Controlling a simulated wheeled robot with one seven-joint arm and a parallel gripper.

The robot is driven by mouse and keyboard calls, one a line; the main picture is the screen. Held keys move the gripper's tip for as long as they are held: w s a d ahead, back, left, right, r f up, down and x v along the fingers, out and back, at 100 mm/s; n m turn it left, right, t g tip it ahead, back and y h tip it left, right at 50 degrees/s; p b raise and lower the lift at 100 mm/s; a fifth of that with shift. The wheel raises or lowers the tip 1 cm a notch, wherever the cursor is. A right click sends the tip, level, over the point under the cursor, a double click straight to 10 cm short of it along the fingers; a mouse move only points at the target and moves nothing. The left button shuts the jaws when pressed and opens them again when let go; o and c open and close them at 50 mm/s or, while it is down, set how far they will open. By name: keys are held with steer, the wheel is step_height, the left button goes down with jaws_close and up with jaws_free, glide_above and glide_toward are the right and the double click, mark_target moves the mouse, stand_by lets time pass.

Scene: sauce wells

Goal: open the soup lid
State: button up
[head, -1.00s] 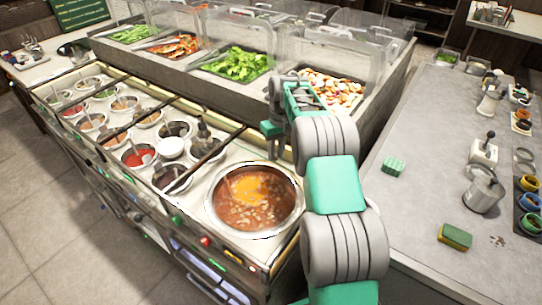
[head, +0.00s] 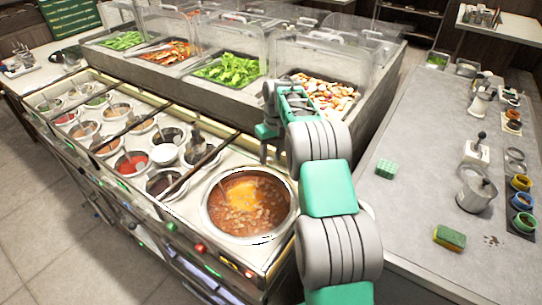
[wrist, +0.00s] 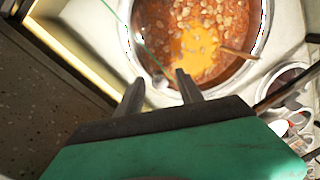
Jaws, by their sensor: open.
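The soup well (head: 207,222) is a round metal-rimmed pot sunk in the counter's right end. Orange-red soup (head: 247,204) shows inside it, with a brown handle at its edge. No opaque lid covers the soup; I cannot tell whether a clear lid lies over it. In the wrist view the soup (wrist: 195,45) is beyond my fingers. My gripper (wrist: 160,77) is open, and no grip on that piece is visible. In the head view my gripper (head: 268,148) is behind the pot, its fingertips partly hidden.
Several sauce wells (head: 131,163) with spoons fill the counter to the left. Clear-covered salad trays (head: 228,68) stand behind. The grey table (head: 415,200) at right holds sponges (head: 450,237), a metal pot (head: 482,190) and coloured cups.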

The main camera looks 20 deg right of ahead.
steer(key=r, duration=0.5)
steer(key=r+p, duration=0.1)
steer(key=r, duration=0.1)
steer(key=shift+d+r, duration=0.3)
steer(key=shift+d, duration=0.05)
